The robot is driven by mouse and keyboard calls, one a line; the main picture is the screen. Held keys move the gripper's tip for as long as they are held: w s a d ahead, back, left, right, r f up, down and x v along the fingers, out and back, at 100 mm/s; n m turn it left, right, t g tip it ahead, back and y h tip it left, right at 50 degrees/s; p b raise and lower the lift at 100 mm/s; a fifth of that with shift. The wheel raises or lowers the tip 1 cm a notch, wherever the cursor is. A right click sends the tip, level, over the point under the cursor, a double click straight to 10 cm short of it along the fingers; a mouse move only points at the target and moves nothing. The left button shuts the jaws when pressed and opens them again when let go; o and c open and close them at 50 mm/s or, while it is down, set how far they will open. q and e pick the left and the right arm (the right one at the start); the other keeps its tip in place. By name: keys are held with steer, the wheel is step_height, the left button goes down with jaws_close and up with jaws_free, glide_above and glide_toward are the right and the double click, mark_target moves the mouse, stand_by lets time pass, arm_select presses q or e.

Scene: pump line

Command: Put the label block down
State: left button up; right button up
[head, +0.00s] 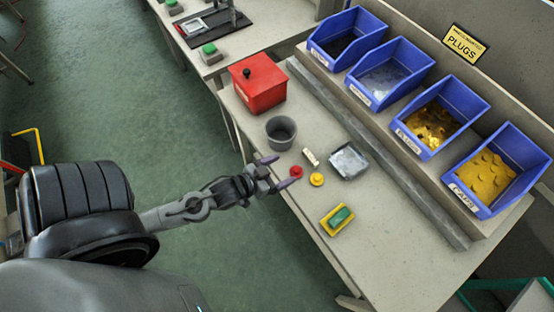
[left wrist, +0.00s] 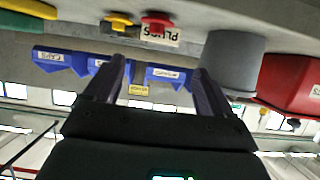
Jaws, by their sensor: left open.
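The label block (head: 310,157), a small cream-white piece, rests on the bench between the grey cup and a silver-grey square item. My right gripper is not in view.
Near the block are a red knob (head: 296,171), a yellow knob (head: 316,180), a grey cup (head: 281,133) and a silver-grey square item (head: 348,161). A green-and-yellow block (head: 337,218) lies nearer. A red box (head: 258,83) stands beyond the cup. Blue bins (head: 433,117) line the back.

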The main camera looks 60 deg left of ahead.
arm_select(q)
steer(key=s+d+g, duration=0.1)
steer(key=g, duration=0.1)
steer(key=s+d+g, duration=0.1)
steer(key=d, duration=0.1)
steer(key=s+d+g, duration=0.1)
steer(key=d+g, duration=0.1)
steer(key=shift+s+m+g, duration=0.1)
steer(key=shift+m+g, duration=0.2)
steer(key=s+g, duration=0.1)
steer(key=s+d+r+g, duration=0.1)
steer(key=s, duration=0.1)
steer(key=s+d+m+g, duration=0.1)
steer(key=shift+s+d+r+g, duration=0.15)
steer(key=shift+s+r+g, duration=0.15)
steer(key=shift+g, duration=0.1)
steer(key=shift+c, duration=1.3)
steer(key=shift+s+d+r, duration=0.1)
steer(key=shift+s+r, duration=0.05)
steer(key=shift+s, duration=0.15)
steer(key=c, duration=0.4)
